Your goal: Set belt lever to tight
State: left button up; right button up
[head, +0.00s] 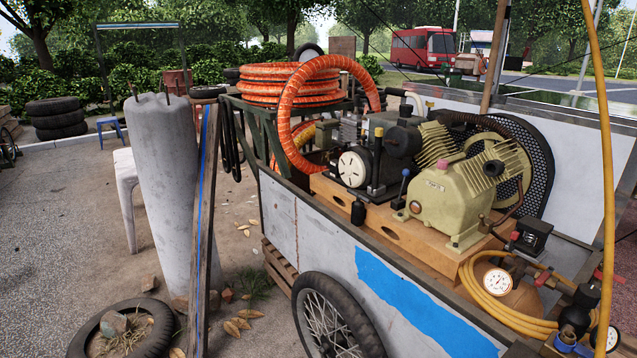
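The cream compressor (455,190) sits on a wooden base in the cart, with a large belt wheel behind a black mesh guard (540,160) at its right. A short lever with a blue knob (405,173) stands at the compressor's left, close to upright. Left of it, a taller upright lever with a black and yellow handle (378,140) stands beside the engine (352,167). I cannot tell for sure which is the belt lever, and no tight or loose marking is readable. Neither of my grippers is in view.
The cart's side wall (330,235) stands in front of the machinery. A concrete post (165,190) stands left of the cart.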

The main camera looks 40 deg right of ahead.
aim_at(405, 173)
jog(key=u, duration=0.1)
jog(key=i, duration=1.7)
jog(key=z, duration=3.05)
